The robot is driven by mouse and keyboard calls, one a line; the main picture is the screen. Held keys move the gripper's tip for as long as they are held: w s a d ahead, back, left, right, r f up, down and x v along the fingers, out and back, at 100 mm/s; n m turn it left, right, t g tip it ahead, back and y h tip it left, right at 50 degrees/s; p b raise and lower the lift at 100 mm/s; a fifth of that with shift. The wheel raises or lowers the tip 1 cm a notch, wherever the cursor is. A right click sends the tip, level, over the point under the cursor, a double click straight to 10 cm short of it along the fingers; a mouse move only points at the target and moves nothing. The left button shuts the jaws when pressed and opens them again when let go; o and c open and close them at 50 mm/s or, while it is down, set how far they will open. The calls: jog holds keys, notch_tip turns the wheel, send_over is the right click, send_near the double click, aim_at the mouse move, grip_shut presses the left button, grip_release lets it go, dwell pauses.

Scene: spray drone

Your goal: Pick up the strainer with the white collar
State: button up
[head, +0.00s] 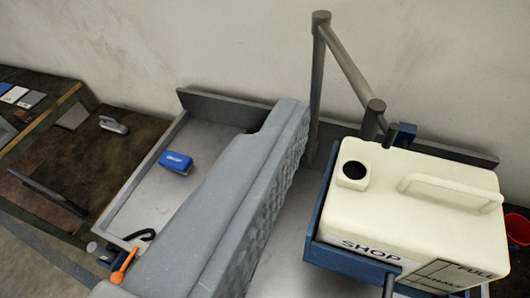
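I cannot make out a strainer with a white collar in the head view. A cream jug (435,195) marked "SHOP" and "FULL" sits in a blue holder (325,225) at the right. Its square neck (353,172) is uncapped and shows a dark hole; whatever is inside cannot be seen. My gripper is not recognisable in this view, so its fingers and anything between them are not shown.
A grey tray (145,185) holds a blue box (176,162). A long grey block (215,205) crosses it, hiding part of the floor. A grey post (316,95) stands behind. An orange-ended piece (125,265) is lower left, a red cup (518,230) far right, a brown bench (70,160) left.

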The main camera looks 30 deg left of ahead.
jog(key=shift+w+a+f+n+g+y+b, duration=0.5)
jog(key=shift+w+a+f+b, duration=1.6)
jog(key=shift+w+a+f, duration=4.95)
jog(key=shift+w+a+f+n+g+y+b, duration=0.15)
jog(key=shift+w+a+f+n+y+b, duration=0.5)
jog(key=shift+w+a+f+b, duration=6.4)
jog(key=shift+w+d+f+n+g+y+p, duration=0.4)
jog(key=shift+w+d+f+y+p, duration=1.5)
jog(key=shift+f, duration=11.4)
jog(key=shift+w+a+f+h+p, duration=0.3)
jog(key=shift+w+h+p, duration=0.1)
jog(key=shift+w, duration=0.4)
jog(key=shift+w+a+f+h+p, duration=0.3)
jog(key=shift+w+h+p, duration=0.1)
jog(key=shift+w, duration=0.45)
jog(key=shift+w+a+f+h+p, duration=0.3)
jog(key=shift+w+h+p, duration=0.1)
jog(key=shift+w, duration=0.4)
jog(key=shift+w+a+f, duration=0.15)
jog(key=shift+w+f, duration=0.45)
jog(key=shift+w, duration=0.15)
jog(key=shift+b+x, duration=0.3)
jog(key=shift+x, duration=0.8)
jog(key=shift+r, duration=0.1)
